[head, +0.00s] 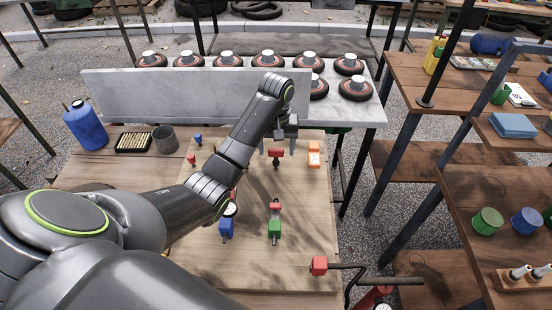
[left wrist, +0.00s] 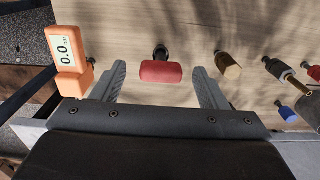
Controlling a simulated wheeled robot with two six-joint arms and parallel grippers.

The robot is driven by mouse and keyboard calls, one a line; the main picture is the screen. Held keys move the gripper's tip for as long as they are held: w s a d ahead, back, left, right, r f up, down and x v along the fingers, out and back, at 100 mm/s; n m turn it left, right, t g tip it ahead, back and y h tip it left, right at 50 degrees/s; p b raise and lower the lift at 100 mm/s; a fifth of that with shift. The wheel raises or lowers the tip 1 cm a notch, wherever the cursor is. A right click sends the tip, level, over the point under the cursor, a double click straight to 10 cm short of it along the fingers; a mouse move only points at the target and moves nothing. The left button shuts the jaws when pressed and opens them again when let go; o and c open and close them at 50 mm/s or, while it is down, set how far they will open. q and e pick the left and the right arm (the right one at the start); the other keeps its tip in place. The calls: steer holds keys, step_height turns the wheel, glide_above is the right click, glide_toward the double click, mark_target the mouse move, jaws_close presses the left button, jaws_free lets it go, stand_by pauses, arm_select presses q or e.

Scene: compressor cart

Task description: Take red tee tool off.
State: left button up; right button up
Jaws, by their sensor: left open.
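The red tee tool (head: 276,153) has a red crossbar and a dark stem, and stands on the wooden board near its far edge. In the left wrist view the red crossbar (left wrist: 161,72) lies between the two fingertips, with a gap on each side. My left gripper (head: 280,143) is open above and around the tool, not closed on it. The gripper and arm end hide part of the area behind it. My right gripper is not in view.
An orange gauge (head: 314,154) stands close right of my left gripper; it also shows in the wrist view (left wrist: 68,60). Green (head: 274,228) and blue (head: 226,228) fittings stand nearer on the board. A grey upright panel (head: 180,97) runs behind. A red block (head: 319,265) is at the front right.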

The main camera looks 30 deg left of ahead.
mark_target(276, 150)
arm_select(q)
steer(key=shift+a+f+b, duration=0.1)
steer(key=shift+f+b, duration=0.3)
steer(key=shift+f, duration=0.45)
steer(key=shift+f+p, duration=0.4)
steer(key=shift+f, duration=0.4)
steer(key=c, duration=1)
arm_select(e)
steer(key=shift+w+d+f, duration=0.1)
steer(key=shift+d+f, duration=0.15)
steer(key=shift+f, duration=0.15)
arm_select(q)
steer(key=shift+r, duration=0.1)
